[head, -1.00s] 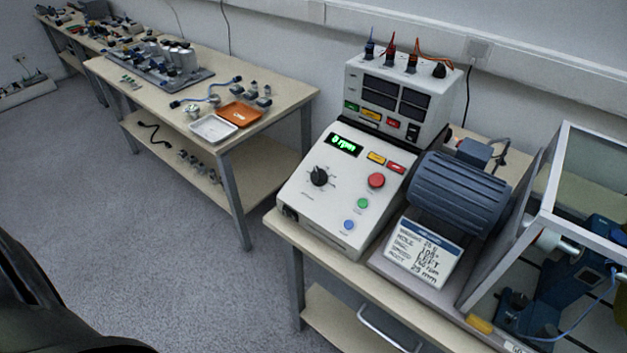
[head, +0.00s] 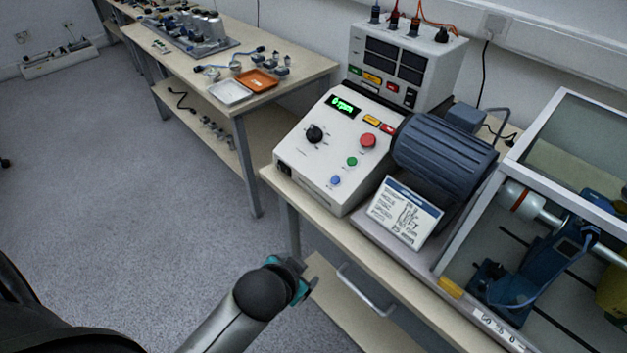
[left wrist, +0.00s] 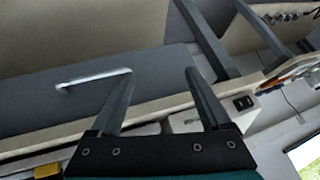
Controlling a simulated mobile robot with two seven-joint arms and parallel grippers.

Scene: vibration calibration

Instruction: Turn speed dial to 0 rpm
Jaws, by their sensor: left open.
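The speed dial (head: 314,133) is a black knob on the sloped white control box (head: 322,172). The green display (head: 343,106) above it reads what looks like 0 rpm. My left gripper (head: 305,281) is low in front of the bench, below and apart from the control box. In the left wrist view my left gripper (left wrist: 162,95) is open, with empty space between its two fingers. The dial cannot be made out in the left wrist view. My right gripper is not in view.
A red button (head: 368,140), a green button (head: 352,161) and a blue button (head: 335,180) sit near the dial. A motor (head: 445,150) and a written card (head: 405,212) are to the right. A drawer handle (head: 366,290) juts from the bench front. Open floor lies left.

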